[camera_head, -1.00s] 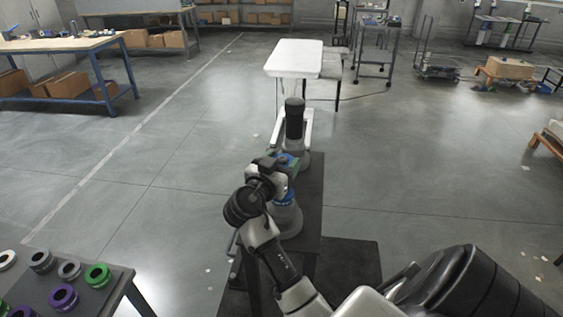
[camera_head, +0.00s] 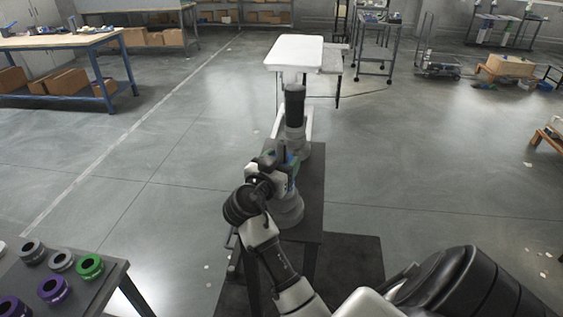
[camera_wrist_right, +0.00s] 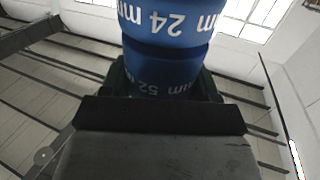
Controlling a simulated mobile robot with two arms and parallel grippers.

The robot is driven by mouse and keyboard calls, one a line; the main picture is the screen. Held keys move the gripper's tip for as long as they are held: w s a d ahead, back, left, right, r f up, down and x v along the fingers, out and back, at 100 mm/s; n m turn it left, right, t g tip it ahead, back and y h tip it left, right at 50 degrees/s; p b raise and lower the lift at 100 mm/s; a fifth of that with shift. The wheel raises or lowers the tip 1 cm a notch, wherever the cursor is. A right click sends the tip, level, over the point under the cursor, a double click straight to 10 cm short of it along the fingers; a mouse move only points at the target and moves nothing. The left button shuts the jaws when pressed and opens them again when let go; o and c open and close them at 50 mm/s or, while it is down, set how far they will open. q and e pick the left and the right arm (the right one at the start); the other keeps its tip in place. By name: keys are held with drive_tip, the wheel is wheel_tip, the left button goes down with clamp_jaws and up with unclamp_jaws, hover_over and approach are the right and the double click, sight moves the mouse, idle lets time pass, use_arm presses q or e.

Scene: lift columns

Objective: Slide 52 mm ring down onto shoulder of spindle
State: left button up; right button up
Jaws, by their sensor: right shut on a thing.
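My right gripper (camera_head: 283,163) reaches up from the bottom of the head view to a grey post-like spindle (camera_head: 288,205) on a narrow dark table. In the right wrist view its dark green jaws (camera_wrist_right: 165,85) are shut on a blue ring (camera_wrist_right: 165,70) marked "52 mm", printed upside down in the picture. A second blue band (camera_wrist_right: 170,28), marked "24 mm", shows directly above it in that picture, with a dark seam between them. The wrist and jaws hide much of the spindle, and I cannot tell whether the ring touches its shoulder. My left gripper is not in view.
A dark table (camera_head: 105,290) at the lower left holds several grey, green and purple rings. Behind the spindle stand a black and grey column (camera_head: 295,105) and a white-topped table (camera_head: 296,52). A workbench (camera_head: 55,42) is at the far left. Open floor lies on both sides.

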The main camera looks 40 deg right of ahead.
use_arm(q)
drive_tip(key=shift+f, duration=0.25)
use_arm(e)
drive_tip(key=shift+f, duration=0.15)
drive_tip(key=o, duration=1.2)
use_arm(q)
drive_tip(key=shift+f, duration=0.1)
use_arm(e)
drive_tip(key=shift+f, duration=0.15)
